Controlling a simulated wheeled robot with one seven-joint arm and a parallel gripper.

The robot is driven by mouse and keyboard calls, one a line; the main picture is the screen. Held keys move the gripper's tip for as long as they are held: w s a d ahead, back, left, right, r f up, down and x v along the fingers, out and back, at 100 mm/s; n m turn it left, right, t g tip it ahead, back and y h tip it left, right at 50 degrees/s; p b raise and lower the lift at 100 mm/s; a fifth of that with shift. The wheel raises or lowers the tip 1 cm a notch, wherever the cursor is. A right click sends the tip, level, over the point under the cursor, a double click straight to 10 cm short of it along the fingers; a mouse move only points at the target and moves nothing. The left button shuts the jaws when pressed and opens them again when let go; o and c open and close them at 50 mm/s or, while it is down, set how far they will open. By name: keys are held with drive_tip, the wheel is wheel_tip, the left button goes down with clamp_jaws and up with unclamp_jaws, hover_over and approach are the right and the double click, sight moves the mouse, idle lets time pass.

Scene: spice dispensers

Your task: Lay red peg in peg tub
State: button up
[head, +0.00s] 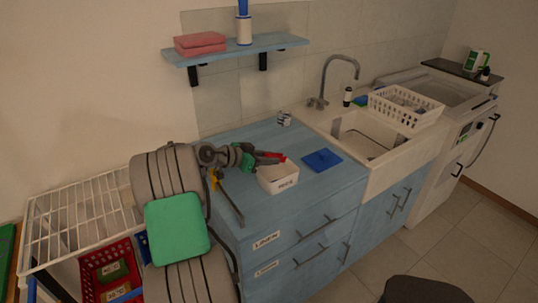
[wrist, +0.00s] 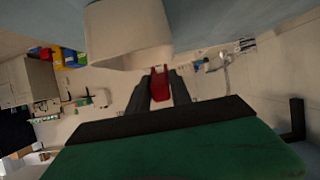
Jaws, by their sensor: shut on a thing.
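The red peg (head: 272,156) is between the fingers of my gripper (head: 264,158), which is shut on it. In the wrist view the peg (wrist: 160,82) shows between the two dark fingers (wrist: 159,92), its end pointing away from the palm. In the head view the peg appears at the tub's back rim, above the counter. The wrist view shows the white tub wall (wrist: 127,38) close to the peg, seemingly apart from it. The tub's inside is mostly hidden.
A blue cloth (head: 322,159) lies right of the tub. A small striped cup (head: 284,118) stands at the back of the counter. The sink (head: 368,137) with a white dish rack (head: 407,105) is to the right. A shelf (head: 235,48) hangs above.

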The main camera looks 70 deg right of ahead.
drive_tip(key=o, duration=1.1)
drive_tip(key=shift+c, duration=0.2)
drive_tip(key=b+v, duration=0.1)
drive_tip(key=v, duration=0.6)
drive_tip(key=shift+w+a, duration=0.2)
drive_tip(key=shift+a, duration=0.1)
drive_tip(key=shift+r, duration=0.1)
